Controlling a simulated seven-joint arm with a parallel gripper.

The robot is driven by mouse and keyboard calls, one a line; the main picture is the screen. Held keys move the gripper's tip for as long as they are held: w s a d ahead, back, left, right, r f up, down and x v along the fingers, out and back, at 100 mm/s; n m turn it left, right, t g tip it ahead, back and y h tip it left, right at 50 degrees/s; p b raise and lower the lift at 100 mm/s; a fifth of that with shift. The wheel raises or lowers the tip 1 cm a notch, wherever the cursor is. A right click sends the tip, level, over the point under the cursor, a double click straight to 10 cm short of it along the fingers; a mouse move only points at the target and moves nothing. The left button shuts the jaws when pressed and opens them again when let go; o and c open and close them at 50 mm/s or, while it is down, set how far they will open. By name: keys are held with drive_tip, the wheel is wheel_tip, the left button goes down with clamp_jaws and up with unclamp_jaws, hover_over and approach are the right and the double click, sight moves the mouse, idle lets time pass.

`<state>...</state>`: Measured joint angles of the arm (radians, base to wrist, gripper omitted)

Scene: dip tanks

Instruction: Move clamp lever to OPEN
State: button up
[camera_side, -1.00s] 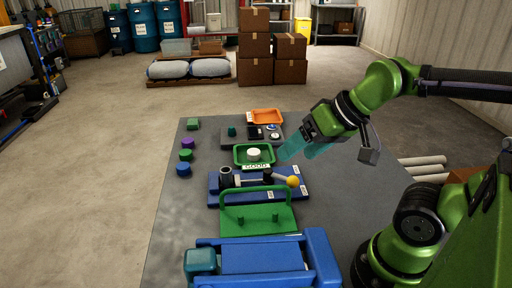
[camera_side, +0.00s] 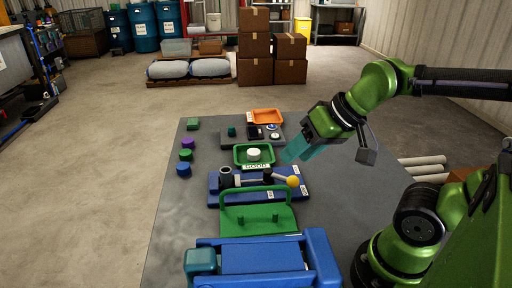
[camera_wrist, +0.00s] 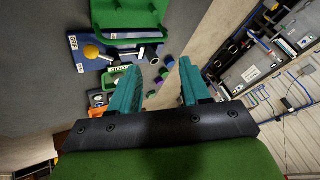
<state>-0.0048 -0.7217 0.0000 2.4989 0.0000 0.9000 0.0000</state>
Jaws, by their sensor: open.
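The clamp is on a blue base plate (camera_side: 262,199) in the middle of the table. Its lever ends in a yellow ball knob (camera_side: 293,182), which points right in the side view. The knob also shows at the upper left of the wrist view (camera_wrist: 92,51). A dark cylindrical holder (camera_side: 226,178) stands at the plate's left end. My gripper (camera_side: 290,156), with teal fingers, is in the air above and behind the knob, apart from it. In the wrist view its two fingers (camera_wrist: 157,92) are spread with nothing between them. The OPEN marking cannot be read.
A green tray (camera_side: 237,162) labelled GOOD holds a white round piece (camera_side: 253,154). A green rack with a handle (camera_side: 258,219) and a blue frame (camera_side: 262,258) stand in front. An orange tray (camera_side: 281,116) is behind. Purple, green and blue pieces sit at left. The table's right side is clear.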

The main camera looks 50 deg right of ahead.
drive_tip(key=w+f, duration=0.1)
drive_tip(key=f+g, duration=0.1)
drive_tip(key=w+f+g+h, duration=0.1)
drive_tip(key=shift+w+d+f+m, duration=0.2)
drive_tip(key=shift+w+d+m, duration=0.15)
drive_tip(key=shift+m, duration=0.05)
drive_tip(key=c, duration=0.7)
drive_tip(key=shift+w+d+f+m+g+h, duration=0.25)
drive_tip(key=shift+w+d+f+m+g, duration=0.1)
drive_tip(key=shift+w+f+m+g, duration=0.2)
drive_tip(key=shift+w+d+f+m+g+h, duration=0.25)
drive_tip(key=shift+w+d+f+m+g, duration=0.15)
drive_tip(key=shift+f+m+g, duration=0.2)
clamp_jaws()
drive_tip(key=w+d+f+m+h, duration=0.1)
drive_tip(key=m, duration=0.1)
drive_tip(key=w+d+f+m+g+h, duration=0.1)
drive_tip(key=m, duration=0.2)
drive_tip(key=w+d+f+m+g+h, duration=0.1)
drive_tip(key=w+d+m, duration=0.1)
drive_tip(key=m, duration=0.1)
drive_tip(key=shift+w+f+g, duration=0.1)
drive_tip(key=shift+f+g, duration=0.15)
drive_tip(key=shift+w+d+r+m, duration=0.15)
drive_tip(key=shift+d+r+m, duration=0.1)
drive_tip(key=shift+m, duration=0.5)
drive_tip(key=shift+d+r+m+h, duration=0.15)
drive_tip(key=shift+m+h, duration=0.15)
drive_tip(key=shift+m, duration=0.6)
